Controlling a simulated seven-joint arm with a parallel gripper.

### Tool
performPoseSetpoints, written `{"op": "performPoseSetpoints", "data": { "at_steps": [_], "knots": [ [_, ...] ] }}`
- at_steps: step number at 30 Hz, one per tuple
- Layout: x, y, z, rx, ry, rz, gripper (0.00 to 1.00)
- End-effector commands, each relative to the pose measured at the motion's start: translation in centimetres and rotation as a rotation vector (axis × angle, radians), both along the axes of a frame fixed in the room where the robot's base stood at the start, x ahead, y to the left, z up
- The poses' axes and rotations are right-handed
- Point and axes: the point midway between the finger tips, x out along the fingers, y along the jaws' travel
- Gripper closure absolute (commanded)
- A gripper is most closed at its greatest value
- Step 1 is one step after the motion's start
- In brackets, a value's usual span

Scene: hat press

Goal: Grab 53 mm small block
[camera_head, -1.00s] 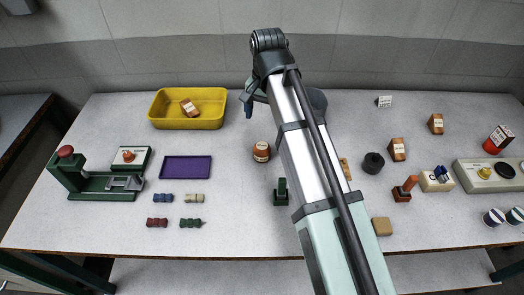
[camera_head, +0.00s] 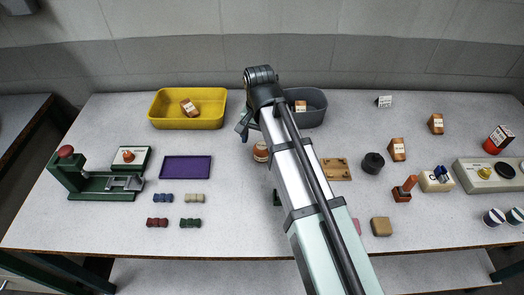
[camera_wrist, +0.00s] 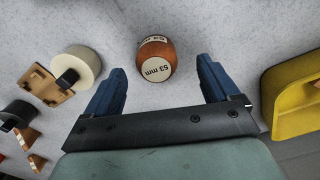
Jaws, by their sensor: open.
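The 53 mm block (camera_wrist: 157,60) is brown and rounded, with a white label reading "53 mm". In the wrist view it lies on the light table just beyond and between my fingertips, with a gap on both sides. In the head view the block (camera_head: 261,152) is partly hidden by my arm. My gripper (camera_wrist: 160,76) is open and empty, its two blue fingers spread to either side of the block. In the head view my gripper (camera_head: 243,129) is mostly hidden behind my arm, with one blue finger showing just above left of the block.
A yellow bin (camera_head: 188,122) holding a brown labelled block stands to the left. A grey bin (camera_head: 315,117) stands behind my arm. A wooden board (camera_head: 336,174) and a black cylinder (camera_head: 373,163) lie to the right. A purple tray (camera_head: 187,169) lies left, with free table between.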

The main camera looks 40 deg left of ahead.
Motion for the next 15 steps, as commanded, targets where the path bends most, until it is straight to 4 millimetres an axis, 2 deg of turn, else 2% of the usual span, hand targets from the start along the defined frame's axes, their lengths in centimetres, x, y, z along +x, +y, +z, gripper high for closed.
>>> {"op": "performPoseSetpoints", "data": {
  "at_steps": [5,15],
  "knots": [
    [0.1,-0.2,-1.0,-0.001,0.0,0.0,0.12],
    [0.3,-0.5,-4.8,-0.001,0.0,0.001,0.12]
  ]
}}
